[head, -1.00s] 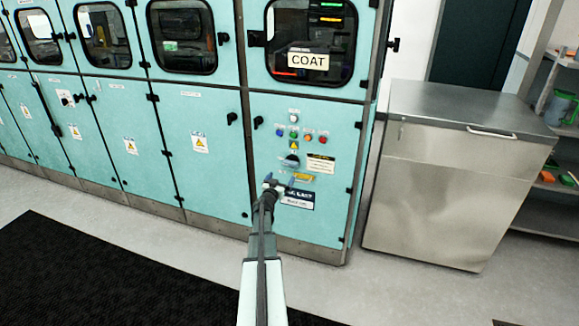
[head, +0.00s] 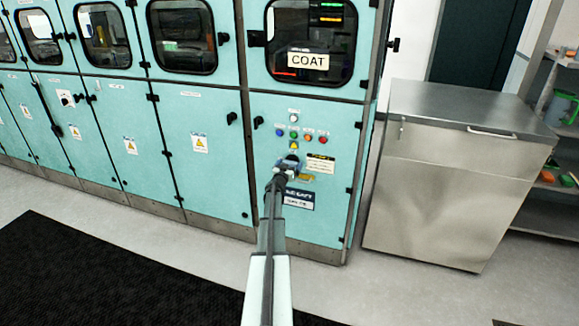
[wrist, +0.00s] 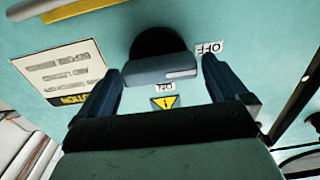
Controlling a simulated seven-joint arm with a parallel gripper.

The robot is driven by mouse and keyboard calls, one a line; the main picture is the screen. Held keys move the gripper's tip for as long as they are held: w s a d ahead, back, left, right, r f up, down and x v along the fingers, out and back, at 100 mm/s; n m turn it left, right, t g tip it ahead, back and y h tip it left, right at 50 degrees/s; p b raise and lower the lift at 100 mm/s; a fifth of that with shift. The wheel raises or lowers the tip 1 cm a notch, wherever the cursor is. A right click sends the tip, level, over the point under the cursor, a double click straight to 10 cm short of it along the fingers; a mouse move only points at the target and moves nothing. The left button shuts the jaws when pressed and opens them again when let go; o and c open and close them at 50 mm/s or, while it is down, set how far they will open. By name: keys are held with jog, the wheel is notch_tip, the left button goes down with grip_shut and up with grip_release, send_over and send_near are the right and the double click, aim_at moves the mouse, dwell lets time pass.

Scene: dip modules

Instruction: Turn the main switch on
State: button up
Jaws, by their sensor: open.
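The main switch (wrist: 160,62) has a black round base and a grey handle with a pale mark toward its right end. It shows upside down in the wrist view, handle lying crosswise. An OFF label (wrist: 209,48) is near the handle's right end, on the side of the pale mark. An ON label (wrist: 165,87) is beside the handle's middle. My gripper (wrist: 162,70) is open, its fingers on either side of the handle's ends; contact cannot be told. In the head view my gripper (head: 287,168) is at the switch on the turquoise panel and partly hides it.
Coloured buttons (head: 308,139) and a yellow warning triangle (head: 293,147) sit above the switch. A notice plate (wrist: 62,72) is beside it. A steel cabinet (head: 455,190) stands to the right of the machine, and a black mat (head: 90,275) lies on the floor.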

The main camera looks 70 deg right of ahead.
jog(key=shift+c, duration=0.3)
jog(key=c, duration=0.8)
jog(key=m, duration=0.4)
jog(key=shift+s+m, duration=0.1)
jog(key=shift+m, duration=0.2)
jog(key=m, duration=0.4)
jog(key=shift+s+d+m, duration=0.1)
jog(key=shift+m, duration=0.2)
jog(key=m, duration=0.4)
jog(key=shift+f, duration=0.1)
jog(key=shift+f+m, duration=0.1)
jog(key=shift+m, duration=2.3)
